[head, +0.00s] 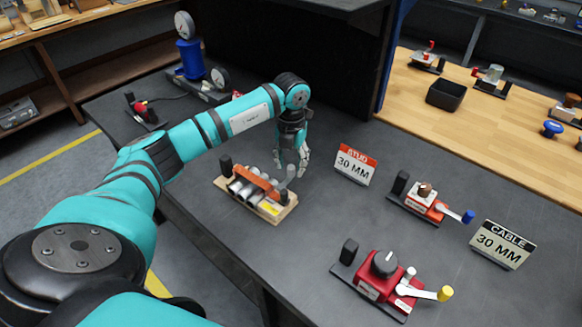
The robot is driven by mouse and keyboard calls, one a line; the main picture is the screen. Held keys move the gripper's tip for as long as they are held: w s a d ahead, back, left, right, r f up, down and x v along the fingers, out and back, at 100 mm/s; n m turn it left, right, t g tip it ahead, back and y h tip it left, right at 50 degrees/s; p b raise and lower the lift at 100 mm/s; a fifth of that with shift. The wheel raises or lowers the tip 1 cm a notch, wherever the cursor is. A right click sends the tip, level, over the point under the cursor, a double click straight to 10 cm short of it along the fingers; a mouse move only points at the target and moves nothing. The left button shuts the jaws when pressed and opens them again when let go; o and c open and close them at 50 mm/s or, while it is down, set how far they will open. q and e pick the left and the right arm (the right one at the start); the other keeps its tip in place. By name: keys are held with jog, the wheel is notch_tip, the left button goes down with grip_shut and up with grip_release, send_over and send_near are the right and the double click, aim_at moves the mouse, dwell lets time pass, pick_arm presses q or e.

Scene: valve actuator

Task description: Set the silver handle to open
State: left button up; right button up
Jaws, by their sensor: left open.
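The valve actuator (283,212) sits on a light wooden base on the dark table, near the middle. It has silver cylinders, an orange bar (256,183) across them and a dark post at its left end. A short silver-grey handle (284,183) stands at its right end, rising toward the back. My left gripper (292,168) points down just behind and above this handle, with its fingers open. It overlaps the handle's top in the picture, so I cannot tell whether they touch. My right gripper is not in view.
Further right are an orange device with a blue-tipped lever (432,203), a CABLE card (502,244) and a red device with a yellow-tipped lever (383,280). A blue gauge stand (190,60) is behind my arm.

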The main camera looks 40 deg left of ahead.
aim_at(291, 167)
pick_arm(q)
notch_tip(291, 167, up, 10)
dwell(0.3)
dwell(0.5)
